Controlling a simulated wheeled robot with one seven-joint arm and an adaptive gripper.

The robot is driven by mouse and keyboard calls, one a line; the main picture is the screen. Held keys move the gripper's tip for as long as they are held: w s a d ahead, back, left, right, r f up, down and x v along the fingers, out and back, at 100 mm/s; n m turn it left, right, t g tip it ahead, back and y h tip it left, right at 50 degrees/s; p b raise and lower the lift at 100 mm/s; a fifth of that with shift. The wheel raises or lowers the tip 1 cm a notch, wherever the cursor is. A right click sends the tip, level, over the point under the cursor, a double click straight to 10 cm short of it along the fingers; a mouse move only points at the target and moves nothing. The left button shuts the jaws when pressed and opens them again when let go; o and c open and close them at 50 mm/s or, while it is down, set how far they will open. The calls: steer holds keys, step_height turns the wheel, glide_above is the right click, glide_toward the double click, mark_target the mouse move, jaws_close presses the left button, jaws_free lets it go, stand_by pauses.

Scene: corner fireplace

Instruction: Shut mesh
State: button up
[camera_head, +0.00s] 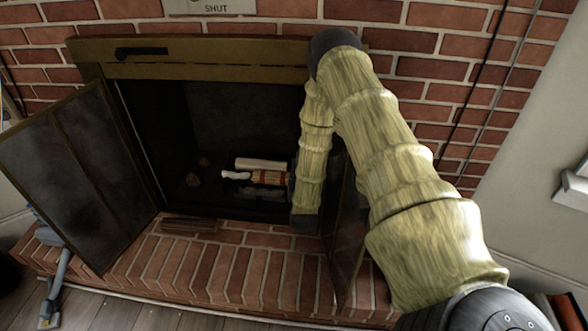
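The mesh screen of the brick fireplace has two dark framed panels. The left panel (75,165) stands swung open, out over the hearth to the left. The right panel (347,225) also stands out from the opening at the right, seen nearly edge on and partly hidden by my arm. My arm, in a yellowish ribbed cover, rises from the lower right, bends at the top right of the fireplace and hangs down in front of the opening's right side, beside the right panel. I cannot make out my gripper's fingers.
A brass-coloured top frame (190,60) with a dark handle (141,52) spans the opening. White and reddish log-like pieces (262,163) lie inside. The brick hearth (205,265) is mostly clear, with a small dark slab (188,225) near the opening.

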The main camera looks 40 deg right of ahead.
steer(key=o, duration=0.5)
steer(key=shift+s+d, duration=0.3)
steer(key=shift+d, duration=0.2)
steer(key=shift+w+a, duration=0.15)
steer(key=shift+a, duration=0.2)
steer(key=v, duration=1.1)
steer(key=shift+s+a, duration=0.25)
steer(key=shift+s, duration=0.1)
steer(key=s+a+f+n+g+y, duration=0.3)
steer(key=s+a+f+g+y, duration=0.4)
steer(key=s+a+f, duration=0.45)
steer(key=s+a+f+n+g+y, duration=0.1)
steer(key=s+a+f+g, duration=0.25)
steer(key=s, duration=0.25)
steer(key=s+a+f+n+g+y, duration=0.1)
steer(key=s+a+f+g, duration=0.1)
steer(key=s+a, duration=0.3)
steer(key=s+g, duration=0.3)
steer(key=s, duration=0.6)
steer(key=shift+n, duration=0.3)
steer(key=r+p, duration=1.6)
steer(key=r, duration=0.1)
steer(key=shift+s+a+p, duration=0.3)
